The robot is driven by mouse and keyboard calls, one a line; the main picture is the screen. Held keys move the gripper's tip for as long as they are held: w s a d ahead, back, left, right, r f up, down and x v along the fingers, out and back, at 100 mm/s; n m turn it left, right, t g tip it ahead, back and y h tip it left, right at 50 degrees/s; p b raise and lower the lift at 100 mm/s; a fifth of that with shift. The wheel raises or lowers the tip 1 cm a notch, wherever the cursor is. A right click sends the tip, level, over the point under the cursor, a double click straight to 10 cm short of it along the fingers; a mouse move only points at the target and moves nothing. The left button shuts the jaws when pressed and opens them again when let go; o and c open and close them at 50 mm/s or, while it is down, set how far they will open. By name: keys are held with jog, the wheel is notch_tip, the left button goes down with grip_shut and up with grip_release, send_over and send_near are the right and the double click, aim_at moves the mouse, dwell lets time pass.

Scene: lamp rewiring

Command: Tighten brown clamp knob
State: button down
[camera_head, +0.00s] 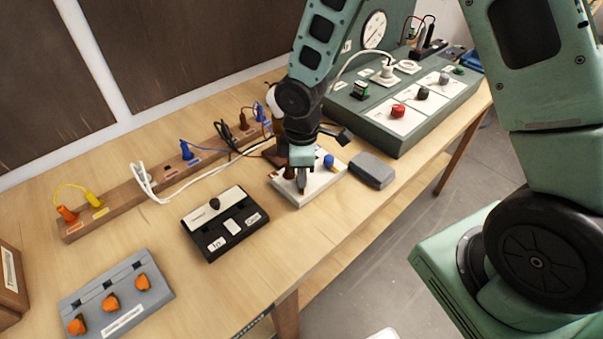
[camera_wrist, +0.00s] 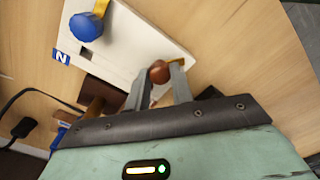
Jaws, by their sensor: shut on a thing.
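The white clamp block (camera_head: 311,184) lies on the wooden bench, and it also fills the upper part of the wrist view (camera_wrist: 130,45). The brown clamp knob (camera_wrist: 159,71) sits near one edge of the block, between my fingertips. My gripper (camera_head: 301,183) points down over the block, with its fingers shut on the brown knob in the wrist view (camera_wrist: 162,78). The fingers hide part of the knob. The blue clamp knob (camera_wrist: 86,27) stands at the other end of the block, next to a label "N"; it also shows in the head view (camera_head: 328,161).
A grey box (camera_head: 371,170) lies right of the block. A black switch box (camera_head: 226,222) is to the left. Cables run behind, by a wooden rail (camera_head: 115,207) with coloured plugs. A green test panel (camera_head: 424,120) stands at the back right. Bare bench (camera_head: 285,245) is in front.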

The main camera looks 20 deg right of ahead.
jog(key=m+b, duration=0.1)
jog(key=m, duration=0.6)
jog(key=shift+b, duration=0.4)
jog(key=m, duration=0.6)
jog(key=shift+m, duration=0.4)
jog(key=m+p, duration=0.1)
jog(key=m, duration=0.2)
jog(key=shift+r+m, duration=0.1)
jog(key=shift+m, duration=0.2)
jog(key=m+p, duration=0.1)
jog(key=m, duration=0.2)
jog(key=shift+m, duration=0.3)
jog(key=m+p, duration=0.2)
jog(key=m, duration=0.2)
jog(key=shift+p, duration=0.4)
jog(key=shift+m+p, duration=0.6)
jog(key=shift+m, duration=0.7)
jog(key=c, duration=1.5)
grip_release()
